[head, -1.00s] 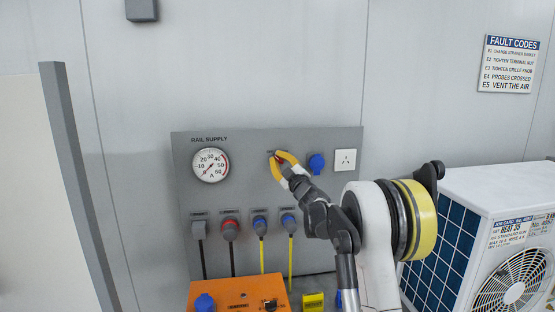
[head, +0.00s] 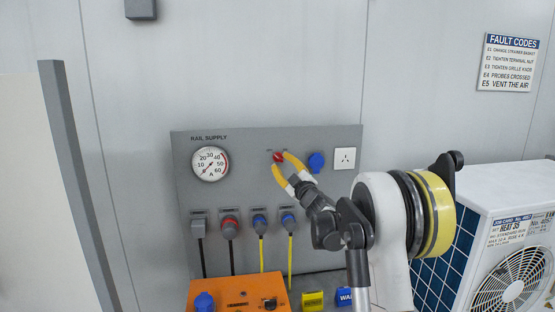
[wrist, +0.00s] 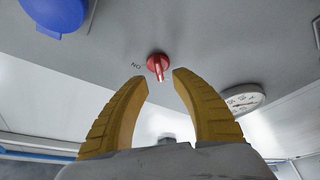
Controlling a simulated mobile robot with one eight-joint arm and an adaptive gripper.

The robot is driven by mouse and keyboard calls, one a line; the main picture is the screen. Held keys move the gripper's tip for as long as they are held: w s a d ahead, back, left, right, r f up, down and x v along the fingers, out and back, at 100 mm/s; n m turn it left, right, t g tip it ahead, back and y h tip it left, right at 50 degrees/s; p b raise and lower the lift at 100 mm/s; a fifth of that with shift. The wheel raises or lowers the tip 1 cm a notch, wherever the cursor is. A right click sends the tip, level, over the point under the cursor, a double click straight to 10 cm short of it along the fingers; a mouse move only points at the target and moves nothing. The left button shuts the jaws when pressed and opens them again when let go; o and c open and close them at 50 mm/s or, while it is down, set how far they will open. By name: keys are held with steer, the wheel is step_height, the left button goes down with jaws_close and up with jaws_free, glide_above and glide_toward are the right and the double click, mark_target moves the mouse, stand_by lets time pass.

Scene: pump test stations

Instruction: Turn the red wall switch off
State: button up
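The red wall switch (head: 278,157) is on the grey panel, right of the round gauge. My gripper (head: 281,164) is in front of it, its yellow fingers spread apart. In the wrist view the red switch (wrist: 158,66) shows just beyond and between the open fingertips (wrist: 159,82), with a gap and no contact visible. Its pale-striped handle points down in that picture, not at the small label (wrist: 136,66) beside it, which looks like ON seen upside down. The fingers hold nothing.
The panel also bears the gauge (head: 210,164), a blue socket (head: 316,162), a white outlet (head: 345,159) and several plugs with cables below. An orange box (head: 238,294) stands under it. A white fan unit (head: 515,250) is at the right.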

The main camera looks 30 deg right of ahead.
steer(key=v, duration=0.7)
steer(key=shift+s, duration=0.3)
steer(key=s+a+f+m+g+h+b, duration=0.1)
steer(key=s+a+m+g+h+b, duration=0.1)
steer(key=s+a+m+g+h, duration=0.3)
steer(key=s+a+m+b, duration=0.2)
steer(key=s+m, duration=0.2)
steer(key=s, duration=0.3)
steer(key=s+a+f+g+y+b, duration=0.1)
steer(key=s+a+f+g, duration=0.2)
steer(key=s+a+f, duration=0.2)
steer(key=s+a+f+g+y+b, duration=0.1)
steer(key=s+a+f+g+y, duration=0.1)
steer(key=s+a+f, duration=0.4)
steer(key=s+a+f+g+y+b, duration=0.1)
steer(key=s+a+f+g, duration=0.3)
steer(key=s+f, duration=0.7)
steer(key=s+a+y, duration=0.1)
steer(key=s+a, duration=0.1)
steer(key=s, duration=0.3)
steer(key=shift+s+m+b, duration=0.3)
steer(key=shift+s+m, duration=0.1)
